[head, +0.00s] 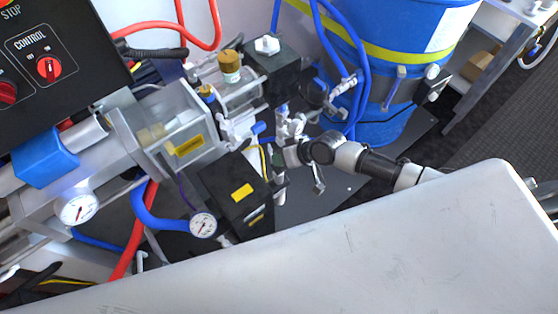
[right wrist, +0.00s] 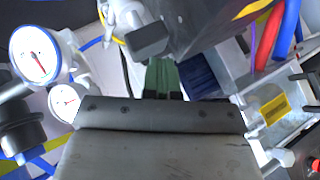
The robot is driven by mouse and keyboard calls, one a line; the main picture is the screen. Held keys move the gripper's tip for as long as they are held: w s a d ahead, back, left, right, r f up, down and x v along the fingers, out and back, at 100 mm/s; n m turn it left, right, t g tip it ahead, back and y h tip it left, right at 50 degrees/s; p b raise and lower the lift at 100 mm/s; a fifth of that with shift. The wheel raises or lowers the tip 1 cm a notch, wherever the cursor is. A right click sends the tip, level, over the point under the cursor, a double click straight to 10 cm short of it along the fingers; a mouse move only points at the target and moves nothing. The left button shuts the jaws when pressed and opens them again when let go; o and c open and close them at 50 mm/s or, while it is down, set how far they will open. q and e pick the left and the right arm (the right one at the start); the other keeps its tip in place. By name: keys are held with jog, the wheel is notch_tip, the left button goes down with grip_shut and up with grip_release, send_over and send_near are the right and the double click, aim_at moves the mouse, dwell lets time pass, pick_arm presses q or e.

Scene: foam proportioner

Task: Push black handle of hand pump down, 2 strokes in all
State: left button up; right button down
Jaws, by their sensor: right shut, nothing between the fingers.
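The gripper is shut and empty. A dark, block-ended bar (right wrist: 150,40) lies just above the fingers there, next to a pale fitting. It may be the pump's black handle, but I cannot tell for sure. My left gripper is not in view.
A blue drum (head: 385,65) with a yellow band and blue hoses stands behind my right arm. Clear-walled housings, gauges (head: 203,225) and red hoses crowd the left. A control panel (head: 60,70) is at the upper left. A large white surface (head: 400,250) fills the lower right.

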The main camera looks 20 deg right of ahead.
jog(key=shift+s+f+b, duration=0.1)
jog(key=shift+f+b, duration=0.25)
jog(key=shift+f, duration=0.2)
jog(key=shift+r, duration=0.1)
dwell(0.3)
jog(key=shift+r+p, duration=1.95)
jog(key=shift+r, duration=0.1)
notch_tip(320, 180, up, 5)
jog(key=p, duration=0.4)
jog(key=shift+p, duration=0.3)
dwell(1.1)
